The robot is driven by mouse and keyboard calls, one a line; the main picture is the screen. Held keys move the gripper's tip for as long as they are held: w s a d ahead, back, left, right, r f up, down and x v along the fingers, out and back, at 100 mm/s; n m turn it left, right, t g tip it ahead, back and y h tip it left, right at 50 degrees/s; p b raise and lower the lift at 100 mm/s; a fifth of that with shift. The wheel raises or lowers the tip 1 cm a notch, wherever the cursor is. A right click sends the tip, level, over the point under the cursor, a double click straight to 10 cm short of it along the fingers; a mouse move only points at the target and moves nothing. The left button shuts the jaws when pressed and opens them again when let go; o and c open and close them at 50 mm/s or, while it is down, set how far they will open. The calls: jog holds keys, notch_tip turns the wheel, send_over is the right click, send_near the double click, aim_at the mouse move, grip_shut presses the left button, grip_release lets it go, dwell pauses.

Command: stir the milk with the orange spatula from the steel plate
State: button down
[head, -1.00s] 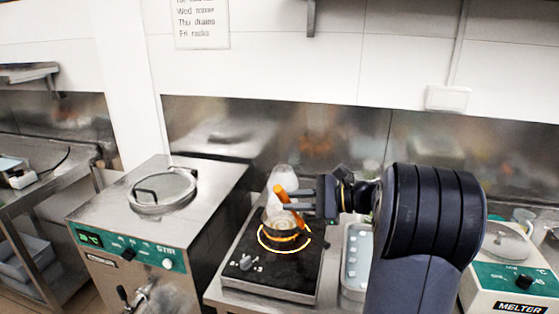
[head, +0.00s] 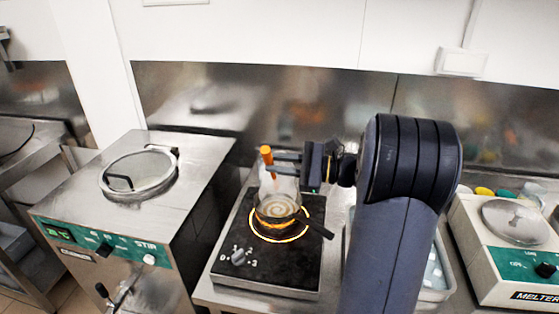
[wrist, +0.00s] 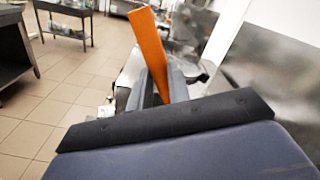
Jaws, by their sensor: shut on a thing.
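The orange spatula (head: 266,155) is upright, its handle between the fingers of my gripper (head: 272,164). In the wrist view the orange handle (wrist: 150,50) sticks up from between the fingers (wrist: 160,90). My gripper is shut on it above a small pot (head: 278,207) that stands on the black hotplate (head: 240,225) inside a glowing ring. The pot holds a pale swirled liquid, seemingly the milk (head: 277,211). The spatula's lower end is hard to make out, so I cannot tell how deep it reaches. The steel plate is not clearly seen.
A steel batch freezer (head: 105,220) with a round lid stands on the left. A tray (head: 436,275) is partly hidden behind my arm. A melter (head: 508,245) stands on the right. The pot's dark handle (head: 316,229) points right.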

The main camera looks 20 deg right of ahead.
jog(key=shift+s+a+f+b, duration=0.95)
jog(key=shift+s+f+b, duration=0.65)
jog(key=shift+f, duration=0.25)
jog(key=w+d+f+b, duration=0.2)
jog(key=w+f+b, duration=0.2)
jog(key=f, duration=0.3)
jog(key=shift+w+d+f, duration=0.25)
jog(key=shift+d+f, duration=0.05)
jog(key=shift+d, duration=0.1)
jog(key=shift+s+a, duration=0.1)
jog(key=shift+s, duration=0.05)
